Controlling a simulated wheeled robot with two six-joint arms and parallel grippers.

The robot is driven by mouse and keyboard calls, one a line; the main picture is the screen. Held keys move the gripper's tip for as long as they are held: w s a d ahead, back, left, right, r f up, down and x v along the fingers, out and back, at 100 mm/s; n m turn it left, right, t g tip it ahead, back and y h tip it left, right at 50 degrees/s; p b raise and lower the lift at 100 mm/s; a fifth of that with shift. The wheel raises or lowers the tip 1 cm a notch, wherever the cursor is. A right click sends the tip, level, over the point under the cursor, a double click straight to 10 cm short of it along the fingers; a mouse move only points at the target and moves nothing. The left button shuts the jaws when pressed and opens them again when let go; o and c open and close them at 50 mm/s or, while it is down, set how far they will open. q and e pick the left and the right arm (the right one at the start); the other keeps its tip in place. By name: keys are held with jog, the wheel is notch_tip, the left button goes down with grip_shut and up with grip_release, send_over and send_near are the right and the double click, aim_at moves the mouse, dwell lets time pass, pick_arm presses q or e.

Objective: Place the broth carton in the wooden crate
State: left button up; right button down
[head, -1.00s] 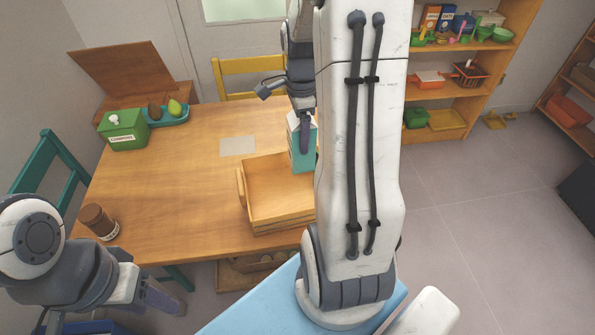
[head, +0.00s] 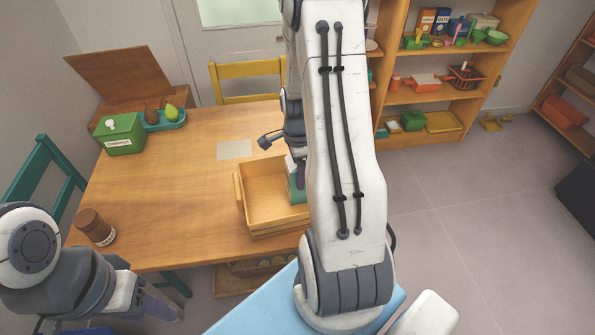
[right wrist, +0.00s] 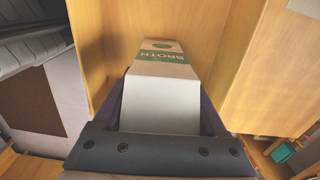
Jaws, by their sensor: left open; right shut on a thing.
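The wooden crate (head: 271,231) stands on the table near its front right edge, partly hidden by my right arm. The broth carton (head: 295,187), white and teal, is at the crate's right side and mostly hidden behind my arm. In the right wrist view, the carton (right wrist: 158,68) with its BROTH label sits between both fingers of my right gripper (right wrist: 160,103), which is shut on it. Wooden walls surround it there; I cannot tell whether its base touches the crate floor. My left gripper (head: 163,306) is open and empty, low at the front left.
A brown jar (head: 95,227) stands at the table's left edge. A green compost box (head: 120,136) and a teal tray (head: 180,121) with fruit are at the back left. A pale sheet (head: 235,149) lies behind the crate. The table's middle is clear.

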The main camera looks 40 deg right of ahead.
jog(key=shift+f, duration=0.1)
grip_release()
notch_tip(320, 180, up, 12)
jog(key=shift+r, duration=0.15)
jog(key=s+a+r+n, duration=0.2)
jog(key=a+n, duration=0.6)
jog(key=a, duration=0.3)
jog(key=s+a+r+n, duration=0.1)
jog(key=a+r+n, duration=0.1)
jog(key=a+n, duration=0.75)
jog(key=s+a+n+y, duration=0.1)
jog(key=s+a+n, duration=1)
jog(key=s+n, duration=0.2)
jog(key=shift+a+r, duration=0.2)
jog(key=shift+a, duration=0.1)
jog(key=shift+w, duration=0.1)
